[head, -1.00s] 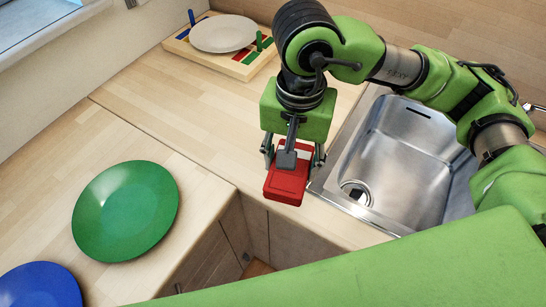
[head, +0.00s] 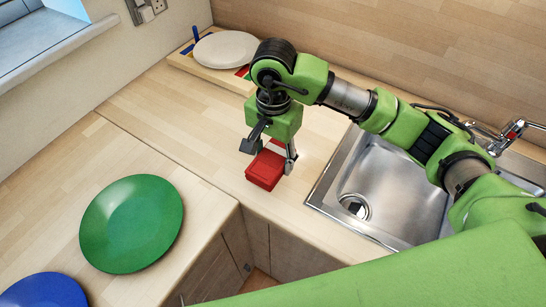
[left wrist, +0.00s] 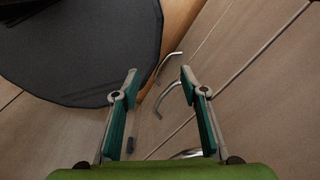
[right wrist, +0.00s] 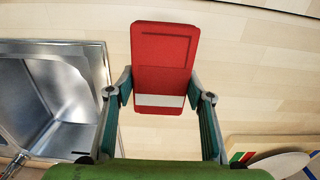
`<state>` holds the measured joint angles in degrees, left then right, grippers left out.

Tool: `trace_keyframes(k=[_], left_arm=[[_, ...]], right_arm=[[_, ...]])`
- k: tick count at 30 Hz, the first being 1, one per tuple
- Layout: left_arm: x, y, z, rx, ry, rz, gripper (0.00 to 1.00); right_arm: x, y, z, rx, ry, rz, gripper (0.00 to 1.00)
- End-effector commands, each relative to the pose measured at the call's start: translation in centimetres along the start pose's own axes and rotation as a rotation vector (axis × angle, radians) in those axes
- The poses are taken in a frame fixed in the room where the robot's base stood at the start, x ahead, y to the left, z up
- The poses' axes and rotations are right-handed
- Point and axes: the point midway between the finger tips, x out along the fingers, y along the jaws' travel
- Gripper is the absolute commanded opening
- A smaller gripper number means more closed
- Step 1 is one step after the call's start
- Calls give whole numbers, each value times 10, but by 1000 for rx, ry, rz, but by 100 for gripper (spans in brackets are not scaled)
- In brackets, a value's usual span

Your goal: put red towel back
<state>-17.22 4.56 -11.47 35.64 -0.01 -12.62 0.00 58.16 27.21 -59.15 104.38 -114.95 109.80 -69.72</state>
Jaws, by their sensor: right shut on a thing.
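The red towel (head: 265,170) looks like a flat, folded red block with a white band. It is on or just above the wooden counter, left of the sink, near the inner corner of the worktop. My right gripper (head: 272,150) is shut on it from above. In the right wrist view the towel (right wrist: 163,55) sits between the fingertips (right wrist: 160,95), near its white band. My left gripper (left wrist: 158,82) shows only in the left wrist view; its fingers are apart and empty, in front of cupboard doors.
The steel sink (head: 395,195) with a tap (head: 510,133) is to the right. A wooden rack (head: 190,62) with a white plate (head: 227,49) stands at the back. A green plate (head: 132,223) and a blue plate (head: 45,290) lie at the left. Counter (head: 180,115) behind the towel is clear.

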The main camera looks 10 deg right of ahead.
Motion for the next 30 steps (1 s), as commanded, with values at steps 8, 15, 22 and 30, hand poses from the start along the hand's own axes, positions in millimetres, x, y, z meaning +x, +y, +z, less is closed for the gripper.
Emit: trace_keyframes(k=[8,15,22,30], left_arm=[[-11,0,-1,0,0,0,40],[-33,-1,-3,0,0,-1,40],[-32,-1,-3,0,-1,-1,40],[-27,-1,-2,0,-1,-1,40]], right_arm=[[24,-12,-17,0,-1,-2,31],[51,-13,-20,0,-2,0,31],[60,-14,-21,-2,2,-3,31],[63,-14,-20,-1,2,-3,51]])
